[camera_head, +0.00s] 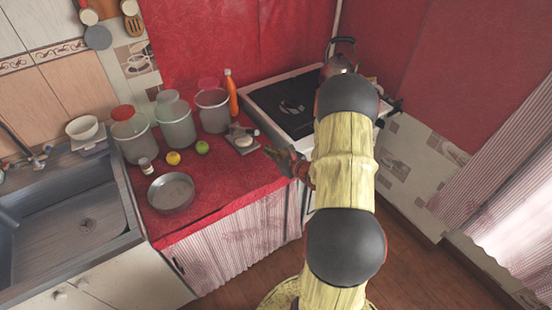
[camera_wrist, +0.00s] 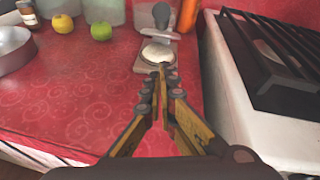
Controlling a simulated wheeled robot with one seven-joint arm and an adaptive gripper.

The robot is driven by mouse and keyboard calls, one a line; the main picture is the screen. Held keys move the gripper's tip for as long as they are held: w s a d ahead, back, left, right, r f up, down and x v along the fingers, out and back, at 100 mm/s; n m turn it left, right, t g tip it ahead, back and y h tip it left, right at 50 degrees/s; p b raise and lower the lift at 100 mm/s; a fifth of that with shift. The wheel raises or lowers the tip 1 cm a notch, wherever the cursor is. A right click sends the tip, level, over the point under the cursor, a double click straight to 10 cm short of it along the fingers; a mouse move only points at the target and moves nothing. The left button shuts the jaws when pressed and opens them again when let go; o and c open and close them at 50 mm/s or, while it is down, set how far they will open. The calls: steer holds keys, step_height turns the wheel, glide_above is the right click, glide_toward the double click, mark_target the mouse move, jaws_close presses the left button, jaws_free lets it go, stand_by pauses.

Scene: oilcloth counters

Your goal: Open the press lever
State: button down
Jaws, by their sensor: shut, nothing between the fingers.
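A small grey press (camera_head: 243,144) stands on the red cloth near the right end of the counter, beside the stove. It also shows in the wrist view (camera_wrist: 142,68), with a round, whitish disc (camera_wrist: 156,52) on its base. A dark grey, rounded lever-like part (camera_wrist: 161,15) rises at its far end; its exact angle is hard to tell. My gripper (camera_wrist: 163,68) is shut and empty, its tips just in front of the disc in the picture. Whether they touch the press cannot be told. In the head view my gripper (camera_head: 270,152) is just right of the press.
A stove (camera_head: 287,107) with a kettle (camera_head: 340,60) adjoins on the right. An orange bottle (camera_head: 231,92) and several canisters stand behind. A green apple (camera_head: 203,147), a yellow fruit (camera_head: 173,158) and a metal pan (camera_head: 171,191) lie left. The front cloth is clear.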

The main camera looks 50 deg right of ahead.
steer(key=w, duration=0.3)
steer(key=shift+d+f+b, duration=0.1)
steer(key=shift+d+b, duration=0.05)
steer(key=shift+b, duration=0.15)
steer(key=shift+w+a+r, duration=0.1)
steer(key=shift+w+r, duration=0.3)
steer(key=shift+r, duration=0.3)
steer(key=shift+w+a+r, duration=0.1)
steer(key=shift+w+r, duration=0.3)
steer(key=shift+r, duration=0.3)
